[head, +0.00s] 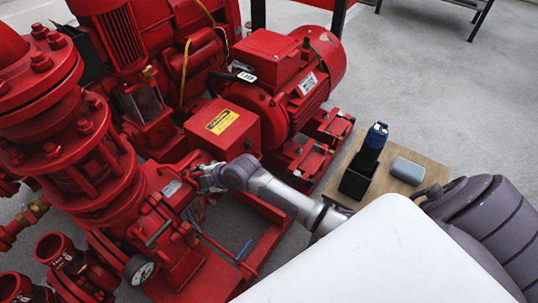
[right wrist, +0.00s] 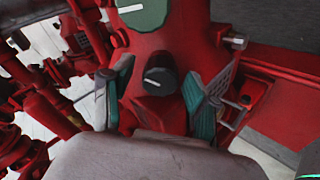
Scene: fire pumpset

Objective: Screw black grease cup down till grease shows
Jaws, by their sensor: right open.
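My right gripper (head: 210,178) is at the red pump housing in the head view, beside the bearing body. In the right wrist view its two teal-padded fingers (right wrist: 158,100) are spread apart. Between them in the picture is a dark round cap with a white mark (right wrist: 160,80), which looks like the black grease cup. Neither finger touches it visibly, and I cannot tell how far ahead it is. A larger grey-green round cap with a white mark (right wrist: 143,12) is above it. No grease is visible. The grease cup is hidden in the head view. My left gripper is not in view.
A wooden stand (head: 425,172) holds a black holder (head: 356,182) with a blue-topped object (head: 375,136), and a grey box (head: 407,171).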

